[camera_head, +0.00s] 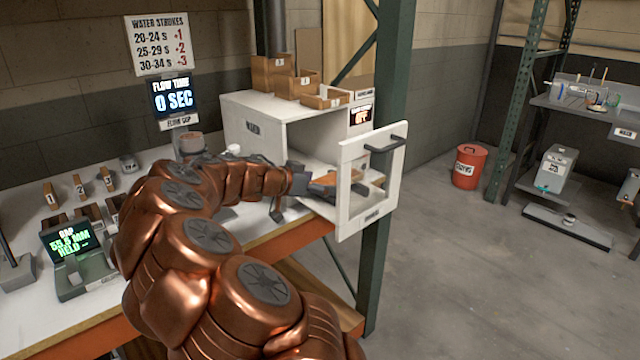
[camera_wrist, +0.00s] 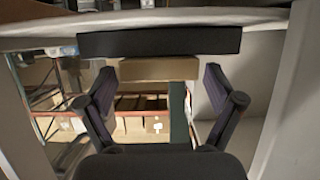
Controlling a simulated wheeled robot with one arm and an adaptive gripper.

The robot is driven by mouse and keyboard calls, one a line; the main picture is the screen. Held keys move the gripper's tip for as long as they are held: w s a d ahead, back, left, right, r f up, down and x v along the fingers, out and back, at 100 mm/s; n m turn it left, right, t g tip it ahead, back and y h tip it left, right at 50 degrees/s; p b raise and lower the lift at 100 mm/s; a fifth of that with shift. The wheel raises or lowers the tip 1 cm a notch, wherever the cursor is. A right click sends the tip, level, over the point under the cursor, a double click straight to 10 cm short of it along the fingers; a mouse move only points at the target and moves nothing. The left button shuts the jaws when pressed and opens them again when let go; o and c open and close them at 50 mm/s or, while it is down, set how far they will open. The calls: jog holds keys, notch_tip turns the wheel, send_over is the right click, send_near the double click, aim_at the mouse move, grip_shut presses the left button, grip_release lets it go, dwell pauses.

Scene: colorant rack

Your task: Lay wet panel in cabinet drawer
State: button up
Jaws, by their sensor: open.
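The white cabinet (camera_head: 255,138) stands on the bench with its windowed door (camera_head: 372,185) swung open at the right. My gripper (camera_wrist: 157,85) reaches into the cabinet's open front; in the head view its fingers are small and partly hidden. An orange-brown flat piece (camera_head: 328,178), possibly the panel, lies low at the opening beside the gripper. In the wrist view the two dark fingers are spread apart. A tan flat-edged piece (camera_wrist: 158,68) shows between and beyond the fingertips, under a dark bar (camera_wrist: 160,42). I cannot tell whether it is touched.
Small wooden boxes (camera_head: 285,80) sit on top of the cabinet. A flow-time screen (camera_head: 172,97) and a green gauge (camera_head: 75,260) stand on the bench. A green rack post (camera_head: 388,100) is close behind the door. Open floor (camera_head: 480,270) lies to the right.

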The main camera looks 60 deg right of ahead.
jog(key=shift+r, duration=0.1)
jog(key=b+v, duration=0.2)
jog(key=v, duration=1)
jog(key=s+a+f+n+y, duration=0.4)
jog(key=s+a+n, duration=0.3)
jog(key=a, duration=0.5)
jog(key=s+a+f+n+t+y, duration=0.1)
jog(key=s+a+f+n+y, duration=0.3)
jog(key=a, duration=0.9)
jog(key=s+a+f+n+y, duration=0.5)
jog(key=s+a+f+n, duration=0.3)
jog(key=s+a+n, duration=0.2)
jog(key=s+a, duration=0.2)
jog(key=shift+a+f, duration=0.15)
jog(key=shift+a, duration=0.2)
